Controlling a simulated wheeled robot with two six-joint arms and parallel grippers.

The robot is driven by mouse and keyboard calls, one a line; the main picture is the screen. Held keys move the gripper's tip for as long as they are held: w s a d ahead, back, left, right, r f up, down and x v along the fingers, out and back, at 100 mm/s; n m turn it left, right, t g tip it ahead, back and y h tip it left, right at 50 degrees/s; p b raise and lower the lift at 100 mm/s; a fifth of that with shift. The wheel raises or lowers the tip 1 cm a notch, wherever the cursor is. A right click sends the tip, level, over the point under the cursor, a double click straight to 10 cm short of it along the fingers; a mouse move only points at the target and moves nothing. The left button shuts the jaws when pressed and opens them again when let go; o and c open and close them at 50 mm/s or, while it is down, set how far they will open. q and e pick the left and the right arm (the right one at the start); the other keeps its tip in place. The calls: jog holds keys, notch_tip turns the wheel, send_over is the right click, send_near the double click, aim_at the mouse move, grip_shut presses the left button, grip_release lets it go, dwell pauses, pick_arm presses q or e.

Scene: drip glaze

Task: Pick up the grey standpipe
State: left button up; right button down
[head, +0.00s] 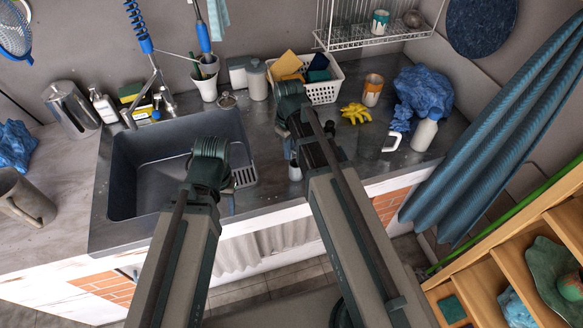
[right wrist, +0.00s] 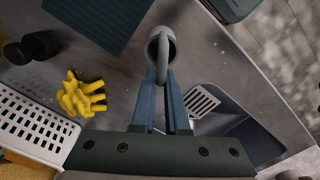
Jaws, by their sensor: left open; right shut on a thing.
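The grey standpipe (right wrist: 161,42) shows in the right wrist view as a hollow grey tube with an open round end and a curved handle. My right gripper (right wrist: 163,76) is shut on it, with the handle between the two blue-grey fingers. In the head view my right gripper (head: 292,148) is over the counter just right of the sink, and most of the standpipe is hidden by the arm. My left gripper (head: 210,165) is over the sink's right part, open; its fingers are mostly hidden and I see nothing held.
The dark sink (head: 133,180) is at the left. The steel counter's front strip is clear.

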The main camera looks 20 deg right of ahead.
notch_tip(320, 180, up, 9)
jog(key=p, duration=0.9)
